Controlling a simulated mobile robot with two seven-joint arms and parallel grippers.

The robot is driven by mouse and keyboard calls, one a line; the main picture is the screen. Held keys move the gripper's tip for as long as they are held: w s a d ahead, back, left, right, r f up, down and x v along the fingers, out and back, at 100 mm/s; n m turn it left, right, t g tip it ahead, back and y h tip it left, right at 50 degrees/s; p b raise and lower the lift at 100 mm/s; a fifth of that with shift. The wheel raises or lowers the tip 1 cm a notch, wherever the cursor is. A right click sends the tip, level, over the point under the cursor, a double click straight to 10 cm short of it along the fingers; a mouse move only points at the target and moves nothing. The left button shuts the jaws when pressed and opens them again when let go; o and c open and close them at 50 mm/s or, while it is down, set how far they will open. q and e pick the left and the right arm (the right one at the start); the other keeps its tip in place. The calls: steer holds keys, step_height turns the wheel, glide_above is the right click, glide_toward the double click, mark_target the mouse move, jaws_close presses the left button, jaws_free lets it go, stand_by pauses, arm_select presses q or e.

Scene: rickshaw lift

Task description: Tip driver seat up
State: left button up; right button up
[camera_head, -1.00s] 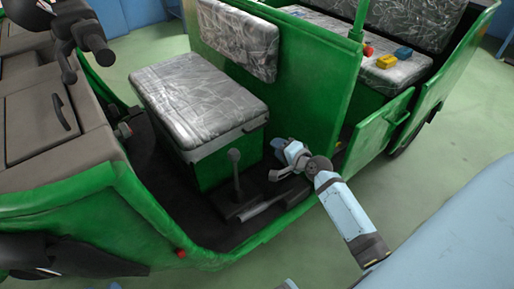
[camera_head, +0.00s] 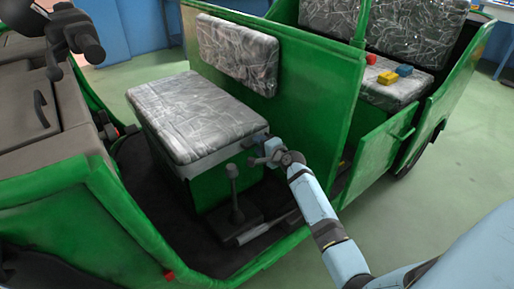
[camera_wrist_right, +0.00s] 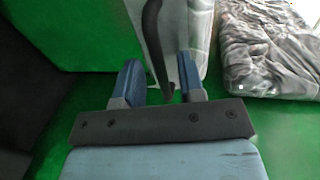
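The driver seat (camera_head: 195,115) is a flat cushion in clear wrinkled plastic on a green box, lying level in the head view. Part of a plastic-covered cushion (camera_wrist_right: 270,50) also shows at the right of the right wrist view. My right gripper (camera_head: 258,157) is beside the seat's near right corner, just below the cushion edge. In the right wrist view its two blue fingers (camera_wrist_right: 161,84) are apart, with a dark curved bar (camera_wrist_right: 155,45) showing between or just beyond them. I cannot tell if they touch it. My left gripper is not in view.
An upright lever (camera_head: 234,190) stands on the floor in front of the seat box. A green partition (camera_head: 315,95) with a padded backrest (camera_head: 238,52) rises behind the seat. Coloured blocks (camera_head: 387,77) lie on the rear seat. Handlebars (camera_head: 75,30) are at upper left.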

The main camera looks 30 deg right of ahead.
steer(key=shift+x, duration=0.85)
steer(key=shift+c, duration=0.4)
jaws_close()
steer(key=shift+r, duration=0.1)
